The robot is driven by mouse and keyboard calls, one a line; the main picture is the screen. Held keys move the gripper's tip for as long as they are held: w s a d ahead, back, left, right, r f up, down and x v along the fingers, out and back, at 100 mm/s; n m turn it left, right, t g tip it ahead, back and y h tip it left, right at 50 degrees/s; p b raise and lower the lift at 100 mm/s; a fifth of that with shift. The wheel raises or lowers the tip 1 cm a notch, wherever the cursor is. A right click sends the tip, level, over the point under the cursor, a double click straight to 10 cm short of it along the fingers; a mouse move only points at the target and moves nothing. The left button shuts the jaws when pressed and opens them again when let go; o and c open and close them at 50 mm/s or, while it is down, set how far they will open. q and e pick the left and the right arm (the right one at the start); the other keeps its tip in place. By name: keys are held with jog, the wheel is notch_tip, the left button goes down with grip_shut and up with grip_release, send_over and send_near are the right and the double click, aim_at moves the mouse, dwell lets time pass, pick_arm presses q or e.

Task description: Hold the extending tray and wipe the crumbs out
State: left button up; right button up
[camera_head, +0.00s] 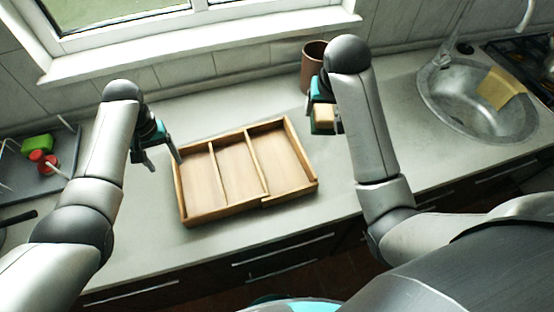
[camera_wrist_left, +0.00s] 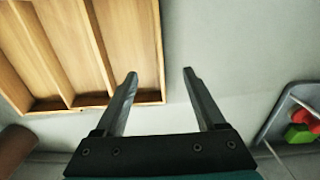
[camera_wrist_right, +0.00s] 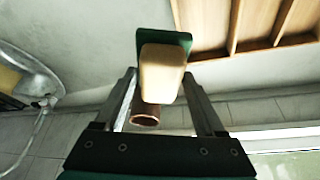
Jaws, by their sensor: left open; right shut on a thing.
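The wooden extending tray (camera_head: 228,208) lies on the grey counter, with three compartments side by side; its right section is stepped from the rest. I can make out no crumbs in it. My left gripper (camera_head: 163,160) is open and empty just beyond the tray's left wall. In the left wrist view the fingers (camera_wrist_left: 160,76) point down beside the tray's side wall (camera_wrist_left: 152,50), apart from it as far as I can tell. My right gripper (camera_wrist_right: 160,82) is shut on a tan block with a green face (camera_wrist_right: 162,70), held right of the tray (camera_head: 323,118).
A brown cup (camera_head: 313,56) stands by the back wall behind my right gripper. A sink (camera_head: 480,105) with a yellow cloth (camera_head: 501,87) is at the right. A grey dish rack (camera_head: 62,170) with green and red items is at the far left. Counter in front of the tray is clear.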

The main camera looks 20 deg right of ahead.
notch_tip(320, 180, up, 6)
jog(key=p, duration=0.6)
jog(key=shift+r, duration=0.25)
jog(key=shift+f, duration=0.15)
pick_arm(q)
notch_tip(320, 180, up, 15)
jog(key=shift+f, duration=0.1)
